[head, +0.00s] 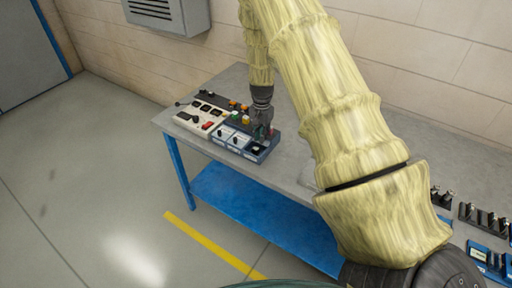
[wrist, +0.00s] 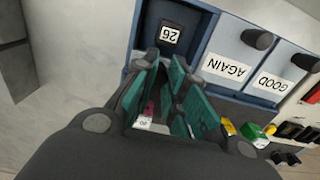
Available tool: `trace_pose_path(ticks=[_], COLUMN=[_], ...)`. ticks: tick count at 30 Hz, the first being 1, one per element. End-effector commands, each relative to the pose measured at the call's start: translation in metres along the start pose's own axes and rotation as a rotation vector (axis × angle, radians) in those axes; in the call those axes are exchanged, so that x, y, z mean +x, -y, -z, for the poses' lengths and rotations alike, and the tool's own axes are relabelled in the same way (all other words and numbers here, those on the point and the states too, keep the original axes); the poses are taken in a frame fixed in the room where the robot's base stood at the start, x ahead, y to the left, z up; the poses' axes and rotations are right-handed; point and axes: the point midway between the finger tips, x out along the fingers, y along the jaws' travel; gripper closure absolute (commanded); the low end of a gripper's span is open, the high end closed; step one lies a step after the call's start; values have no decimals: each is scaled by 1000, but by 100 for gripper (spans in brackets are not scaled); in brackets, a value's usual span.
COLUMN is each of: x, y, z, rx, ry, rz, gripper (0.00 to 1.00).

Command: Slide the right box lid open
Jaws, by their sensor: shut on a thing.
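Two lidded boxes stand side by side on the bench. In the wrist view, upside down, the lid marked AGAIN (wrist: 226,70) has a black knob (wrist: 257,39), and so does the lid marked GOOD (wrist: 272,82). Both lids look closed. AGAIN is the right one of this pair in the head view (head: 241,140). Beside it a blue-rimmed bay (wrist: 136,42) holds a black block tagged 26 (wrist: 172,34). My gripper (head: 262,134) is low over this bay; its teal-padded fingers (wrist: 167,68) reach to the block's edge. What they close on is hidden between the pads.
A pale control panel (head: 191,120) with switches and a red button is left of the boxes. Yellow (wrist: 228,127) and green (wrist: 250,131) parts stand nearby. A pink part with a white tag (wrist: 143,123) shows between my fingers. Bare bench lies to the right of the bay.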

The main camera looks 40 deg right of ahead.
Motion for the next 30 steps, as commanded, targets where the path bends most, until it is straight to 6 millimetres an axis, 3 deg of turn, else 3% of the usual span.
trace_pose_path(ticks=[2,3,6,17,30], x=[-1,-1,-1,-3,-33], y=[0,0,0,1,0], z=[2,2,2,1,1], rx=[1,1,1,0,-1], ry=[-4,-4,-4,-3,-3], rz=[2,2,2,1,1], gripper=[100,85,68,68,68])
